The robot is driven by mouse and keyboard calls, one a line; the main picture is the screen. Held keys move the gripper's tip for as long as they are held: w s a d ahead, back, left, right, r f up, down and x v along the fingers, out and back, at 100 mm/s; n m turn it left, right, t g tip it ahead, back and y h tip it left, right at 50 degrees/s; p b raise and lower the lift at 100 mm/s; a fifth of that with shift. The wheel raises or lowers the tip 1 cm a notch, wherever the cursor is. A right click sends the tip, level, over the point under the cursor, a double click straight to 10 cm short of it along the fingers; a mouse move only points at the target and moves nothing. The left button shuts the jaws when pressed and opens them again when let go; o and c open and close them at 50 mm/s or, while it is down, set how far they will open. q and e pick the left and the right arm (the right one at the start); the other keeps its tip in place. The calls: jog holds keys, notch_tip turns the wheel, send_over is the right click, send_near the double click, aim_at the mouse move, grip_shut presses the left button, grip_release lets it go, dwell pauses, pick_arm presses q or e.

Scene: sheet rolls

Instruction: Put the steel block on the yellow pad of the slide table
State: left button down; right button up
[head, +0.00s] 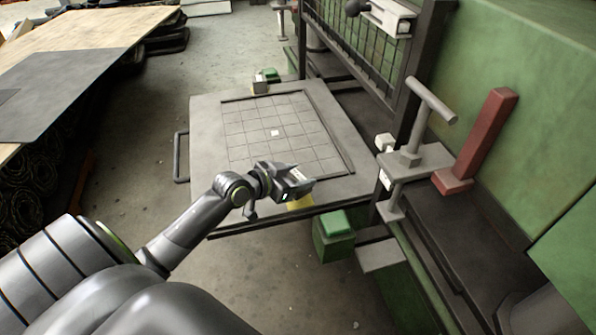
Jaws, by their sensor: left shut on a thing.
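My left gripper (296,186) is over the near edge of the slide table (205,133). It is shut on a grey thing that looks like the steel block; the jaws hide most of it, so its outline is unclear. The yellow pad (300,203) shows just below the jaws at the table's near edge, partly covered by the gripper. I cannot tell whether the held block touches the pad. My right gripper is not in view.
A small grey block (259,84) stands at the table's far corner beside a green piece (271,75). A green box (335,228) sits off the near edge. A T-shaped post (430,98) and a red bar (482,135) stand to the right. The gridded tabletop is mostly clear.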

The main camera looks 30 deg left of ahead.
pick_arm(q)
notch_tip(320, 180, down, 2)
jog(key=shift+w+f+b, duration=0.1)
jog(key=shift+b, duration=0.25)
jog(key=shift+f, duration=0.15)
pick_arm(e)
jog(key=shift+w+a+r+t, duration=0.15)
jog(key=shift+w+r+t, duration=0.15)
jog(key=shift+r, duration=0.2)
pick_arm(q)
jog(key=shift+f, duration=0.2)
jog(key=c, duration=0.6)
grip_release()
jog(key=shift+f, duration=0.1)
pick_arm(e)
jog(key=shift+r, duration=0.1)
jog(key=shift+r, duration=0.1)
